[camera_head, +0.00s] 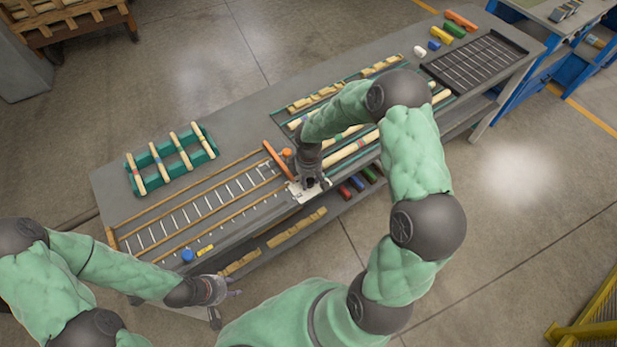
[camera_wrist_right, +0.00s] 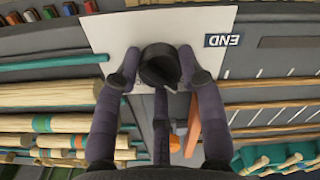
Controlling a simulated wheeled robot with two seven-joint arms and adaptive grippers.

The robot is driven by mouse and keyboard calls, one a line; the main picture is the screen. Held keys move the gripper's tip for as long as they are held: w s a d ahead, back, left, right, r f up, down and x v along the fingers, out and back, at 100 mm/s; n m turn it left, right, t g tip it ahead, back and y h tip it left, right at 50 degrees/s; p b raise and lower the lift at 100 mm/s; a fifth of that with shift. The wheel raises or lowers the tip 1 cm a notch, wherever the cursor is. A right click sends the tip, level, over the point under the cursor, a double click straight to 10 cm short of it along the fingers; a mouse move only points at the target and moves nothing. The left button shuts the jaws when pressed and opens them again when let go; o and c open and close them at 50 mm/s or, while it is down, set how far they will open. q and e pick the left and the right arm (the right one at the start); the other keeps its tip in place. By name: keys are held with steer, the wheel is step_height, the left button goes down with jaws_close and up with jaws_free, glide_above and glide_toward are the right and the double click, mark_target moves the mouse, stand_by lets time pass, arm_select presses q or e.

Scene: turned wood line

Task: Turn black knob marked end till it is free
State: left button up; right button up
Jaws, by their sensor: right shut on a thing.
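The black knob (camera_wrist_right: 157,64) stands on a white plate (camera_wrist_right: 120,33) in the right wrist view. A dark label reading END (camera_wrist_right: 221,40), upside down here, is on the plate beside it. My right gripper (camera_wrist_right: 163,78) is shut on the knob, with fingers on both sides and one below. In the head view my right gripper (camera_head: 309,182) is over the white plate (camera_head: 301,194) at the bench's front edge and hides the knob. My left gripper (camera_head: 226,292) hangs in front of the bench, away from the knob; its fingers are too small to judge.
A slotted rack with orange rails (camera_head: 205,204) lies left of the plate. A green tray (camera_head: 208,152) of turned spindles stands at the back left. More spindles (camera_head: 349,149) lie right of the plate under my right arm. A blue knob (camera_head: 187,255) is near the front edge.

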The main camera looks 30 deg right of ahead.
mark_target(309, 179)
steer(key=shift+s+f+n, duration=0.2)
steer(key=shift+s+n, duration=0.05)
steer(key=shift+n, duration=0.25)
steer(key=o, duration=1.2)
steer(key=shift+c, duration=0.2)
steer(key=shift+r, duration=0.1)
steer(key=shift+w+r, duration=0.1)
steer(key=shift+w, duration=0.05)
steer(key=shift+d+r, duration=0.1)
steer(key=shift+r, duration=0.15)
step_height(309, 179, up, 11)
steer(key=shift+r, duration=0.15)
